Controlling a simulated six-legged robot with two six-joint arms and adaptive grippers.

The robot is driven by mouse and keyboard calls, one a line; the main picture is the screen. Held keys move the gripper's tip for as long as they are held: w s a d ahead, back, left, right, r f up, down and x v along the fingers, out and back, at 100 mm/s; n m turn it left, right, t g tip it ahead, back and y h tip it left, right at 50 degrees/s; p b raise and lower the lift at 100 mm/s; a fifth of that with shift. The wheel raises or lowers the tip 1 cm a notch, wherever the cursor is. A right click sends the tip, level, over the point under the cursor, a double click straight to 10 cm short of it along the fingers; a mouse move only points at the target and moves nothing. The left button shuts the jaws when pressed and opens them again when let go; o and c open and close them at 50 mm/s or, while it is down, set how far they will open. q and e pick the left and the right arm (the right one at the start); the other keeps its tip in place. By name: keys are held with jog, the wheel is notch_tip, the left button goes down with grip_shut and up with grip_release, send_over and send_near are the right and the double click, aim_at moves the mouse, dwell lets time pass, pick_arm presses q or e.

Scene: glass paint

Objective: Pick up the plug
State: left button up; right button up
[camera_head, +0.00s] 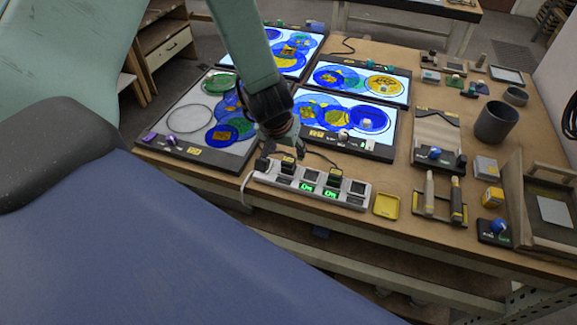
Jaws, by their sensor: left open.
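A white power strip (318,196) lies along the near edge of the wooden table, with small green displays. Black plugs sit on it: one at its left end (262,164), one near the left middle (288,165) and one further right (335,175). A dark cable runs from the plugs toward the panels behind. My left gripper (283,146), dark and pointing down, is open just above and behind the left part of the strip. Its fingertips are small and partly merge with the dark plugs, so I cannot tell whether they touch one. My right gripper is out of view.
Lit panels with coloured circles (343,124) stand close behind the strip. A dark grey cup (496,122) stands further right.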

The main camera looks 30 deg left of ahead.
aim_at(289, 160)
pick_arm(q)
jog(key=shift+w+d+f, duration=0.1)
jog(key=shift+w+f, duration=0.05)
jog(key=shift+f, duration=0.25)
jog(key=b+x, duration=0.2)
jog(key=x, duration=0.1)
jog(key=shift+f, duration=0.35)
jog(key=shift+a+f, duration=0.2)
jog(key=shift+a, duration=0.1)
jog(key=shift+d+r, duration=0.15)
jog(key=shift+d, duration=0.15)
jog(key=shift+c, duration=1.3)
jog(key=shift+a, duration=0.1)
jog(key=c, duration=0.3)
jog(key=shift+a, duration=0.15)
jog(key=c, duration=0.3)
grip_shut()
